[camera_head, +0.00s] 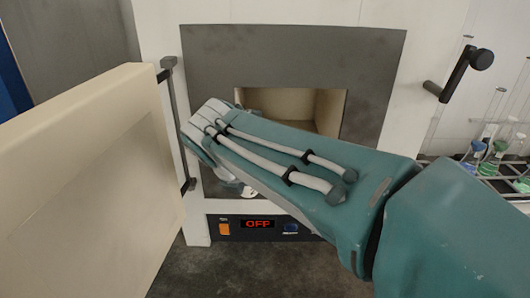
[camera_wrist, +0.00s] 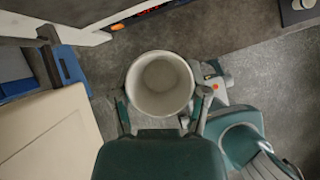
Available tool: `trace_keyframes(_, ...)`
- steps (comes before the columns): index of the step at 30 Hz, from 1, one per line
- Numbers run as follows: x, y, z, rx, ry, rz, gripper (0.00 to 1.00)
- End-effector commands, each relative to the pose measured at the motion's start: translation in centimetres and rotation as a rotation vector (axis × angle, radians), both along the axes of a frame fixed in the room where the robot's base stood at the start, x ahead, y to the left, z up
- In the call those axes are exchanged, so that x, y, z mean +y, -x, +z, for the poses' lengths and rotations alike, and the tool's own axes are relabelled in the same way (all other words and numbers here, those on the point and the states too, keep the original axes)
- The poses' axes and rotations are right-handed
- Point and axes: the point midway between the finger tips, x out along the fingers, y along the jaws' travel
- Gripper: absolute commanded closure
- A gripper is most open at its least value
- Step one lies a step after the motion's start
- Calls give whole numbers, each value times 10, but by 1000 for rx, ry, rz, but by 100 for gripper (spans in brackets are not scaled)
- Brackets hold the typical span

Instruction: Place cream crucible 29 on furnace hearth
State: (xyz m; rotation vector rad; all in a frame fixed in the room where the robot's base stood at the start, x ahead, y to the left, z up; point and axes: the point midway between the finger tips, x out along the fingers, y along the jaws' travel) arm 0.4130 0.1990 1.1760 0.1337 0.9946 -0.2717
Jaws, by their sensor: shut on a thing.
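The cream crucible (camera_wrist: 160,85) is upright, mouth facing the wrist camera, and looks empty inside. My gripper (camera_wrist: 161,108) is shut on it, with one finger on each side. No number on it is readable. The furnace (camera_head: 370,90) stands ahead with its door open and its display reading OFF. The furnace hearth lies inside the chamber (camera_head: 285,103), mostly hidden behind my teal arm. In the head view my arm reaches across the furnace front and hides most of the gripper; I cannot pick out the crucible there for sure. In the wrist view, grey floor shows below the crucible.
The open cream furnace door (camera_head: 90,160) stands at the left, close to my arm, and also fills the lower left of the wrist view (camera_wrist: 50,135). A black handle (camera_head: 460,72) juts out at the right. A rack of glassware (camera_head: 495,165) stands at far right.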

Motion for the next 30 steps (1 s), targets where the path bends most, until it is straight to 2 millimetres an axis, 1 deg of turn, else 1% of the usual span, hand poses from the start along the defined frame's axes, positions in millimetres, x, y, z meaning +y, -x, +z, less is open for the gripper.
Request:
trace_keyframes(1,-5,-11,-1,0,1,-7,89)
trace_keyframes(3,-8,-27,-1,1,4,-9,89)
trace_keyframes(8,-8,-63,-4,2,11,-6,89)
trace_keyframes(11,-12,-85,-4,2,14,-6,89)
trace_keyframes(18,-33,-136,-4,1,11,-5,89)
trace_keyframes(21,-41,-151,-3,1,8,-5,89)
trace_keyframes(25,-44,-159,-3,1,8,-2,89)
trace_keyframes(28,-41,-159,-13,3,11,-2,89)
trace_keyframes(30,-39,-159,-24,4,13,-1,89)
